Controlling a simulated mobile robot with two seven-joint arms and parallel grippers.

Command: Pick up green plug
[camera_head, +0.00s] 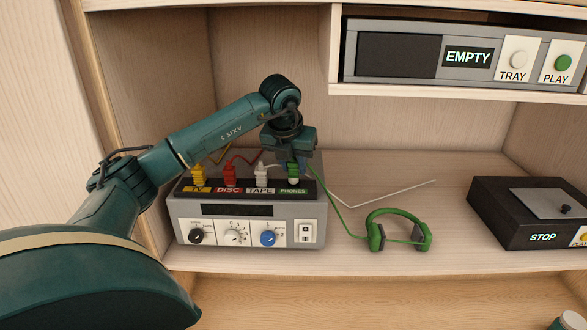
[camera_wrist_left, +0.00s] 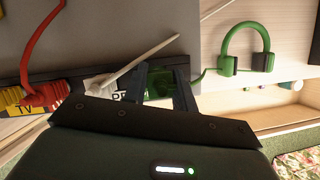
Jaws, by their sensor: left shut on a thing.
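The green plug (camera_head: 293,173) stands at the PHONES position on top of a grey audio box (camera_head: 250,214). Its green cord runs right to green headphones (camera_head: 398,231) on the shelf. My left gripper (camera_head: 293,160) comes down from above and is shut on the green plug. In the left wrist view the plug (camera_wrist_left: 160,82) shows between the two dark fingers. The plug appears to be still at its socket, though its lower end is hard to see. My right gripper is not in view.
Yellow (camera_head: 198,175), red (camera_head: 229,174) and white (camera_head: 261,172) plugs stand in a row left of the green one, with cords behind. A black player (camera_head: 520,215) sits at the right. An upper shelf holds a disc unit (camera_head: 400,58). Shelf space around the headphones is free.

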